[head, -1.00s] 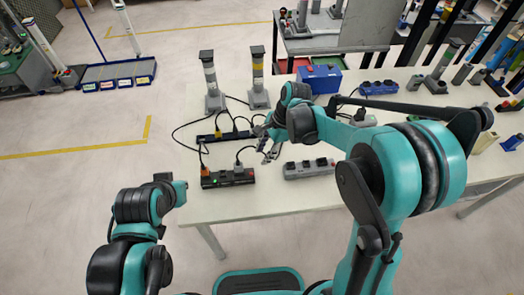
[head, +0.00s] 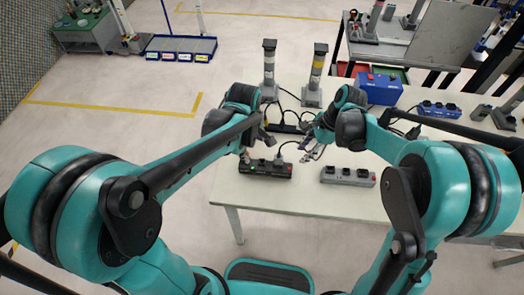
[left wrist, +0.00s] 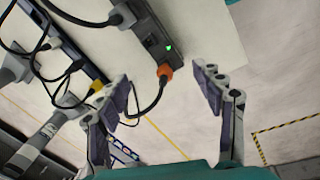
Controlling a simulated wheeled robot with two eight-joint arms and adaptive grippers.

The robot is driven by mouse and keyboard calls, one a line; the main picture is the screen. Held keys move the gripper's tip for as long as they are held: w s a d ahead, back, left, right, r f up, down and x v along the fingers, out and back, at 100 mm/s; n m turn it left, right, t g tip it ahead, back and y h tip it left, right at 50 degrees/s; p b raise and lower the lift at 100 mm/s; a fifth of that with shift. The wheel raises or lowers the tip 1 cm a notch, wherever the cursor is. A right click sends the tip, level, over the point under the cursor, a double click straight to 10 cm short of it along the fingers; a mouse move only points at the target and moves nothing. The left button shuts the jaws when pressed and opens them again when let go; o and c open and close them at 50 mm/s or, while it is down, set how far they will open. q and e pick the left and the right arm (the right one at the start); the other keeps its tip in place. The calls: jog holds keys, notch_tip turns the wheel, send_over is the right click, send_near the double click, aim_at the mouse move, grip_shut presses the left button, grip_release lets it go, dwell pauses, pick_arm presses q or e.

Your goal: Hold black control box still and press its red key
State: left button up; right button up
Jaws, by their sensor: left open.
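The black control box (head: 265,169) lies near the table's front edge, with a green light and cables plugged in. In the left wrist view the box (left wrist: 150,28) shows its green light and an orange plug at its near end. My left gripper (head: 257,141) hangs just behind the box in the head view. In the left wrist view it (left wrist: 163,93) is open and empty, the box's end beyond its fingertips. My right gripper (head: 313,148) is to the right of and behind the box, apart from it; its fingers are too small to judge.
A grey socket strip (head: 347,176) lies right of the box. Another black strip (head: 287,128) with cables lies behind it. Two signal towers (head: 269,70) and a blue case (head: 378,88) stand farther back. Loose cables run around the box. The table's front strip is clear.

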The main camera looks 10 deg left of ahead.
aim_at(262, 165)
pick_arm(q)
jog(key=w+f+n, duration=0.1)
jog(key=f, duration=0.1)
jog(key=d+f+n+g, duration=0.1)
jog(key=f+n, duration=0.1)
jog(key=w+d+f+n, duration=0.1)
jog(key=f, duration=0.1)
jog(key=shift+w+d+f+g, duration=0.1)
jog(key=shift+w+d+g, duration=0.1)
jog(key=shift+w+g, duration=0.2)
jog(key=shift+f, duration=3.95)
jog(key=c, duration=1.4)
pick_arm(e)
grip_shut()
